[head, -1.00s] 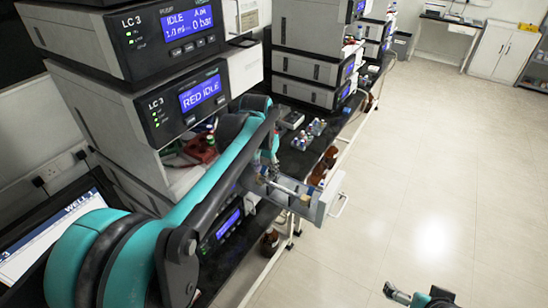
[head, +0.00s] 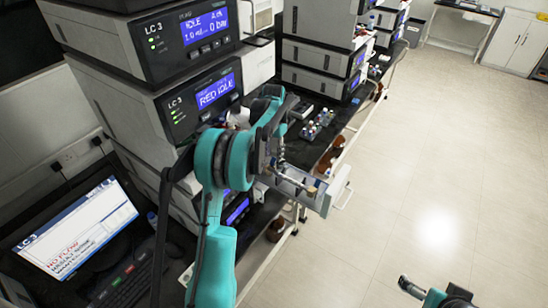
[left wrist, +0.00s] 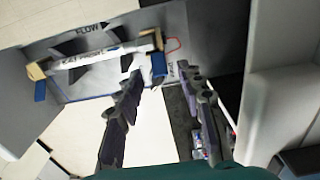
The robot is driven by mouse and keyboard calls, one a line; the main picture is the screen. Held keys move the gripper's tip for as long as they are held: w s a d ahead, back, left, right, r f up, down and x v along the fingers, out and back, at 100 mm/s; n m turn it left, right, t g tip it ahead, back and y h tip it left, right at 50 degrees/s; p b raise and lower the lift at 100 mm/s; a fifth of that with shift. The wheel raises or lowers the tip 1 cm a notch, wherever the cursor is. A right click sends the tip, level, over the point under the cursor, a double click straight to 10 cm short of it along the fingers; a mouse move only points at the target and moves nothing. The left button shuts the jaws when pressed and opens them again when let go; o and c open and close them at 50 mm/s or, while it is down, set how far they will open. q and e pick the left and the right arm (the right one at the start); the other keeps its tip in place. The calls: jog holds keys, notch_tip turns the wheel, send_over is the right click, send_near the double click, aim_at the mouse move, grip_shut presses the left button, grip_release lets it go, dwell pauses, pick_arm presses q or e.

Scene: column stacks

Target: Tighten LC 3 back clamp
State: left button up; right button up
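The LC 3 stack (head: 170,75) shows at left in the head view. A grey drawer (head: 318,199) is pulled out low on it. In the left wrist view, a white labelled column (left wrist: 88,63) lies across this drawer (left wrist: 205,25). A tan-and-blue fitting (left wrist: 38,72) sits at its left end and a blue clamp piece (left wrist: 158,66) at its right end. I cannot tell whether either clamp is tight. My left gripper (left wrist: 160,72) is open, its fingertips on either side of the right-end blue piece; contact is unclear. My right gripper (head: 408,288) is far from the drawer, its opening unclear.
Small vials (head: 316,125) and brown bottles (head: 277,230) are near the dark bench edge. More stacks (head: 325,65) stand behind. The floor (head: 430,170) at right is clear.

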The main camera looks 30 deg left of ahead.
aim_at(272, 167)
pick_arm(q)
jog(key=shift+f, duration=1.2)
jog(key=shift+c, duration=0.3)
grip_shut()
